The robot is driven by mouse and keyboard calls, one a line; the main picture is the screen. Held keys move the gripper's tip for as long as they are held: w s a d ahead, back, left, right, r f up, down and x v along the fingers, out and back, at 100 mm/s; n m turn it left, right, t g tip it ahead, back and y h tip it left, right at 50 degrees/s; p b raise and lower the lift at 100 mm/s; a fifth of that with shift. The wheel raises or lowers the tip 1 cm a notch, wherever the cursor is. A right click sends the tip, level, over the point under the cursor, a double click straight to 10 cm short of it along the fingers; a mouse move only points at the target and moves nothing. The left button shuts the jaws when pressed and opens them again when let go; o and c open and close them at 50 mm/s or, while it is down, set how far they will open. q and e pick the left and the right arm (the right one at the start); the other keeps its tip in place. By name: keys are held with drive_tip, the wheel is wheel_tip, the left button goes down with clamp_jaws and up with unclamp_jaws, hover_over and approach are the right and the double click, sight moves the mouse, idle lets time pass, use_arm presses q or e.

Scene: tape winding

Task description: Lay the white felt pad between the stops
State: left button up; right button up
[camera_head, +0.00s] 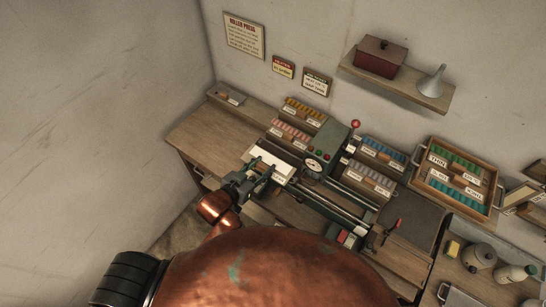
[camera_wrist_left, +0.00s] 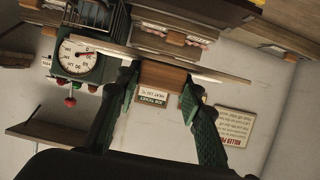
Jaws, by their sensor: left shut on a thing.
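The white felt pad (camera_head: 270,161) shows as a pale flat piece at the left end of the press in the head view. In the left wrist view a thin flat plate (camera_wrist_left: 225,76) is seen edge-on, with a brown block (camera_wrist_left: 163,76) against it between the fingertips. My left gripper (camera_head: 257,180) is shut on this block; in the wrist view its two green fingers (camera_wrist_left: 165,88) stand either side of it. I cannot tell whether the pad touches anything below. The stops cannot be made out. My right gripper is not in view.
The green press with its dial (camera_head: 313,165) and rails (camera_head: 335,208) stands right of the pad. Racks of colored pieces (camera_head: 305,108) line the wall side. A wooden tray (camera_head: 456,147) lies farther right. The bench's left end (camera_head: 205,130) is mostly clear.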

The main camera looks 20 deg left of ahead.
sight(266, 157)
use_arm(q)
drive_tip(key=w+f, duration=0.1)
drive_tip(key=w, duration=0.1)
drive_tip(key=w+f, duration=0.1)
drive_tip(key=w, duration=0.1)
drive_tip(key=w+f, duration=0.1)
drive_tip(key=w, duration=0.1)
drive_tip(key=shift+w+p, duration=0.35)
drive_tip(key=w+f, duration=0.1)
drive_tip(key=f, duration=0.1)
drive_tip(key=w+f, duration=0.2)
drive_tip(key=shift+w+f, duration=0.4)
drive_tip(key=shift+f, duration=0.1)
wheel_tip(266, 157, down, 3)
drive_tip(key=shift+w+p, duration=0.15)
drive_tip(key=shift+p, duration=0.2)
drive_tip(key=shift+f, duration=0.25)
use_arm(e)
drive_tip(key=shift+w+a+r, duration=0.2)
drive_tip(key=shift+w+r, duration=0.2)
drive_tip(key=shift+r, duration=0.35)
use_arm(q)
drive_tip(key=shift+f, duration=0.4)
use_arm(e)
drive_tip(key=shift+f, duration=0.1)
use_arm(q)
drive_tip(key=o, duration=1)
drive_tip(key=shift+o, duration=1)
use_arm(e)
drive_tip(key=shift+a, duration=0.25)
